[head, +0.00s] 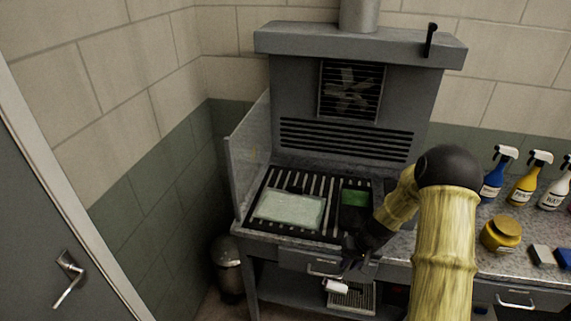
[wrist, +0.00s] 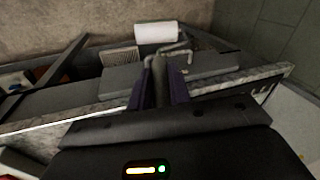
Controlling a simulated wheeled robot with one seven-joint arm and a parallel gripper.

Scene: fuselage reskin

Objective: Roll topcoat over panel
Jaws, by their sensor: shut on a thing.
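A pale, greenish-white flat panel (head: 290,209) lies on the slatted grate of the spray bench in the head view. My gripper (head: 355,252) is at the bench's front edge, right of and nearer than the panel. In the wrist view my gripper (wrist: 161,92) is shut on the handle of a paint roller. The roller's white sleeve (wrist: 156,32) and bent wire frame show beyond the fingertips. In the head view the white sleeve (head: 336,286) hangs below the bench top, in front of the drawer, apart from the panel. A dark tray with green in it (head: 355,198) sits right of the panel, partly hidden by my arm.
A clear side screen (head: 248,150) stands at the bench's left, and a vented hood with a fan (head: 351,90) rises behind. Spray bottles (head: 525,178), a yellow jar (head: 501,234) and small blocks stand on the right counter. A metal bin (head: 228,265) is on the floor at left.

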